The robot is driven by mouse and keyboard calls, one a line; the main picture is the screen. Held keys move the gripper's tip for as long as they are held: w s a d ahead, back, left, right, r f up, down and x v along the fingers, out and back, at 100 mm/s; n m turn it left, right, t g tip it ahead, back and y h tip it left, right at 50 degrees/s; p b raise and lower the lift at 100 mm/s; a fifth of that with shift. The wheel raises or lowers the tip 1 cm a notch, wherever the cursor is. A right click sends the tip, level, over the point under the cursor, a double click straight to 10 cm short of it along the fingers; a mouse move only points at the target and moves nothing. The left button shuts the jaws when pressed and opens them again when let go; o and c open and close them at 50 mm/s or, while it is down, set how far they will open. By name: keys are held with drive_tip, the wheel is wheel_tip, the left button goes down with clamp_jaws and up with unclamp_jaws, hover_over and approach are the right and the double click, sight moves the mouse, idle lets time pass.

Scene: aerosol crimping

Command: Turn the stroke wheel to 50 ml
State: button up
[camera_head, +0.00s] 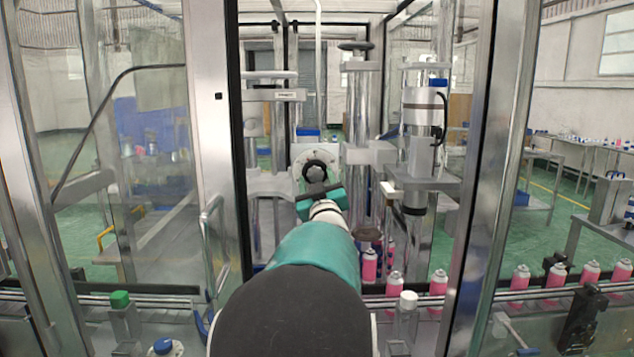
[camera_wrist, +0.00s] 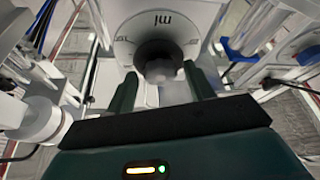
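The stroke wheel is a dark round knob (camera_wrist: 160,58) in front of a pale dial plate (camera_wrist: 128,40). In the wrist view the plate carries upside-down "ml" lettering at the top and small marks at the sides, too small to read surely. In the head view the dial plate (camera_head: 301,162) and dark knob (camera_head: 315,170) sit on the machine just beyond my gripper (camera_head: 318,187). In the wrist view my gripper (camera_wrist: 160,80) has its two dark green fingers apart, one on each side of the knob. I cannot tell whether they touch it. The wheel's setting is not readable.
Metal columns and a grey cylinder unit (camera_head: 424,105) stand right of the dial. A conveyor (camera_head: 260,298) with pink cans (camera_head: 438,283) crosses in front. Upright frame posts (camera_head: 212,130) and clear panels border the opening my arm reaches through.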

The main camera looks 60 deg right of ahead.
idle(0.3)
drive_tip(key=v, duration=1.3)
drive_tip(key=shift+s+a+f, duration=0.15)
drive_tip(key=shift+a, duration=0.2)
